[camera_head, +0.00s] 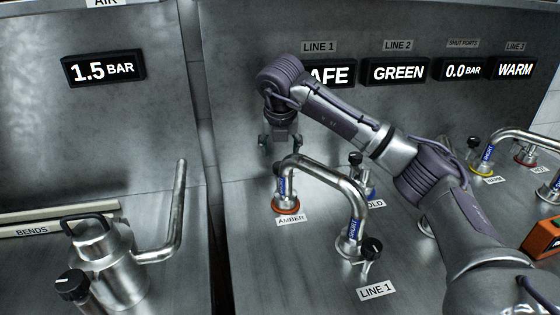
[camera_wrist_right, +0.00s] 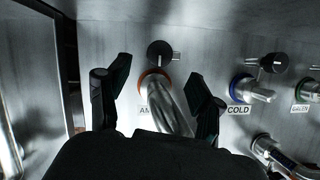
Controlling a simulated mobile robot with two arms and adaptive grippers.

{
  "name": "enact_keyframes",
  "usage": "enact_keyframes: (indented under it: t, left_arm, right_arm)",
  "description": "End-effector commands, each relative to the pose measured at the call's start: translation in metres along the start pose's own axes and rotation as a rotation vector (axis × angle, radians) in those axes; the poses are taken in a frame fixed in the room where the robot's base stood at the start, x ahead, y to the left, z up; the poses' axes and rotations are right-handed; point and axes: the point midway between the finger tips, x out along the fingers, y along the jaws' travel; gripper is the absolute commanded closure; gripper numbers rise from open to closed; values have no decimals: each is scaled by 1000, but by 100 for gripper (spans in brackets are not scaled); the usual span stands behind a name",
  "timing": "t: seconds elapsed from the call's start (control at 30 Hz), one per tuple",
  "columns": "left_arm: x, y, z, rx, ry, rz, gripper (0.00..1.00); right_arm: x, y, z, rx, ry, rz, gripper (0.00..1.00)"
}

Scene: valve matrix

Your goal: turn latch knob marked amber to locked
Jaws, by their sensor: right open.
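The amber port has an orange ring (camera_head: 286,206) and an AMBER label (camera_head: 291,220). A bent metal pipe (camera_head: 325,172) rises from it and curves over to a nearby fitting. In the right wrist view the black latch knob (camera_wrist_right: 159,52) sits just beyond the orange ring (camera_wrist_right: 153,79); in the head view I cannot make this knob out. My right gripper (camera_head: 280,146) is above and behind the amber port, pointing down. Its open, empty fingers (camera_wrist_right: 159,72) stand either side of the pipe and the knob in the wrist view, apart from the knob. My left gripper is not seen.
The COLD port with its black knob (camera_head: 355,159) is just right of amber. The LINE 1 knob (camera_head: 372,247) stands in front. A metal jug (camera_head: 105,255) is at left. Several displays (camera_head: 395,72) line the back panel. My right arm crosses above the right side.

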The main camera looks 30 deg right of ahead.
Motion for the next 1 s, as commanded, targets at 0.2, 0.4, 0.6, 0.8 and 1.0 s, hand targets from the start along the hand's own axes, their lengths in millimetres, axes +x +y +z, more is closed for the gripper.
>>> enact_keyframes:
  t: [0.2, 0.4, 0.6, 0.8, 1.0]
  left_arm:
    - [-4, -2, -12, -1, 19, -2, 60]
    - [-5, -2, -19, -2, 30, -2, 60]
    - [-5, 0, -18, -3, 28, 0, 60]
    - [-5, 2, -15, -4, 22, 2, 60]
    - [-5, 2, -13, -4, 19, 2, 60]
  right_arm:
    - [42, 0, -1, 0, 2, -2, 34]
    - [63, 0, 0, -1, 0, 0, 34]
    - [68, 0, 0, -1, 0, 0, 34]
    - [68, 0, 0, -1, -1, 0, 41]
    - [67, 0, 0, -1, -1, 0, 74]
